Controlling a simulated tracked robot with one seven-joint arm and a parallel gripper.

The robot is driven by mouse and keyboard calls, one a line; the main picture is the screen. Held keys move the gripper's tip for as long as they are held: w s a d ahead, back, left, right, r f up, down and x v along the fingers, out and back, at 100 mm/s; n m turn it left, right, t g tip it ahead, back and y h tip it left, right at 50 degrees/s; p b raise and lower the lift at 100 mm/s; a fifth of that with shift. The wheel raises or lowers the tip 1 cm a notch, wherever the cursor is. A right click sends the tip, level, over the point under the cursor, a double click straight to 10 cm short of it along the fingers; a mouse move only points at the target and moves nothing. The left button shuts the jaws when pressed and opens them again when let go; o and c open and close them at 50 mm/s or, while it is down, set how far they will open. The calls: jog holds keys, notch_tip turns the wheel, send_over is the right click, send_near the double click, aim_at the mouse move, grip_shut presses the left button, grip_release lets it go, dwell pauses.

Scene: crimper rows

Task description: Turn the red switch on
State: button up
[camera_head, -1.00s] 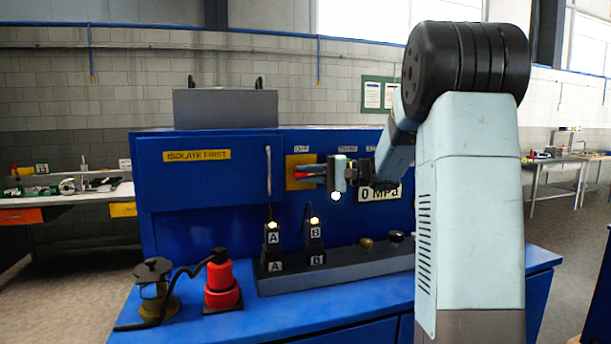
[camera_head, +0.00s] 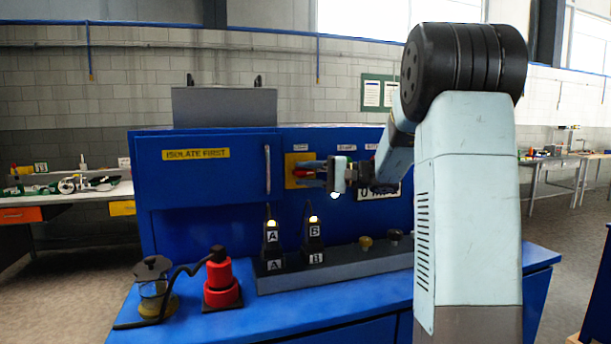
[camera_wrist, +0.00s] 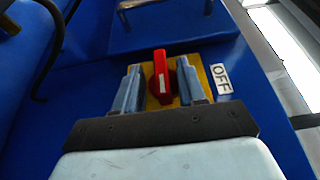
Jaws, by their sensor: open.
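The red switch (camera_wrist: 161,74) is a red rotary handle with a white mark on a yellow plate (camera_wrist: 203,75), fixed to the blue cabinet front. A white label reading OFF (camera_wrist: 221,78) is beside the plate in the wrist view. My gripper (camera_wrist: 163,86) is open, with one finger on each side of the red handle; I cannot tell whether either touches it. In the head view my gripper (camera_head: 308,171) reaches left to the yellow plate (camera_head: 292,163), and the red handle (camera_head: 299,172) is mostly hidden behind the fingers.
On the blue bench (camera_head: 370,296) stand a red pump-like device (camera_head: 221,284), a glass jar with a dark lid (camera_head: 153,289), and a grey rail (camera_head: 340,268) with devices marked A and B. A door handle (camera_head: 268,170) is just left of the plate.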

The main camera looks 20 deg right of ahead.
jog(key=shift+d, duration=0.1)
jog(key=v, duration=1.3)
jog(key=shift+d, duration=0.35)
jog(key=s+a+f+n+g+h, duration=0.1)
jog(key=s+a+f+g+h, duration=0.15)
jog(key=s+a, duration=0.4)
jog(key=s+a+f+g+h, duration=0.1)
jog(key=s+a+g+h, duration=0.15)
jog(key=s+a, duration=0.45)
jog(key=s+f+n+t+h, duration=0.1)
jog(key=s+f+h, duration=0.2)
jog(key=s+h, duration=0.3)
jog(key=s+f+n+t+h, duration=0.2)
jog(key=s+h, duration=0.3)
jog(key=s, duration=0.5)
jog(key=shift+a+f+n+h, duration=0.3)
jog(key=shift+f+h, duration=0.1)
jog(key=shift+f, duration=0.3)
